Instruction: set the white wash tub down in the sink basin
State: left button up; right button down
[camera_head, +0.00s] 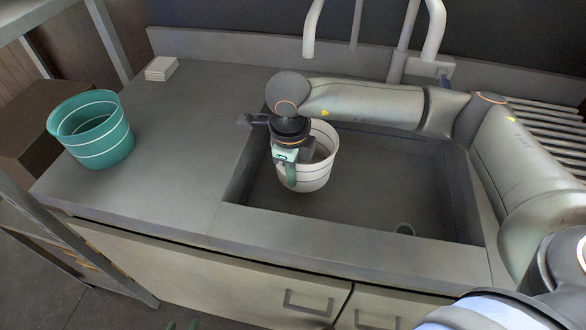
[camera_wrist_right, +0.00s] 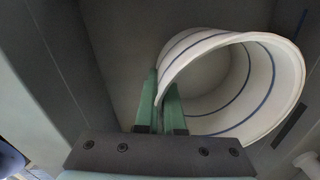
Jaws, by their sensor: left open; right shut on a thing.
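The white wash tub (camera_head: 320,172) with thin dark stripes is over the left part of the grey sink basin (camera_head: 385,205), below the counter's back edge in the picture. My right gripper (camera_head: 290,178) is shut on the tub's near left rim. In the right wrist view the green fingers (camera_wrist_right: 160,108) pinch the wall of the tub (camera_wrist_right: 235,108), which appears empty and tilted in that view. Whether its bottom touches the basin floor I cannot tell. Only the green fingertips of my left gripper (camera_head: 183,325) show at the bottom edge, apart and empty.
A teal striped tub (camera_head: 92,135) stands on the left counter (camera_head: 185,160), with a stack of pale squares (camera_head: 161,68) behind it. The faucet (camera_head: 425,45) rises behind the basin. A drain (camera_head: 405,229) lies front right in the basin. Ribbed slats (camera_head: 545,120) are at the right.

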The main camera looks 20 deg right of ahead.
notch_tip(320, 180, down, 4)
jog(key=shift+b, duration=1.1)
jog(key=shift+f+b, duration=0.55)
jog(key=shift+f, duration=0.2)
jog(key=shift+f+b, duration=0.2)
jog(key=shift+b, duration=0.15)
jog(key=c, duration=1)
grip_release()
jog(key=shift+o, duration=0.2)
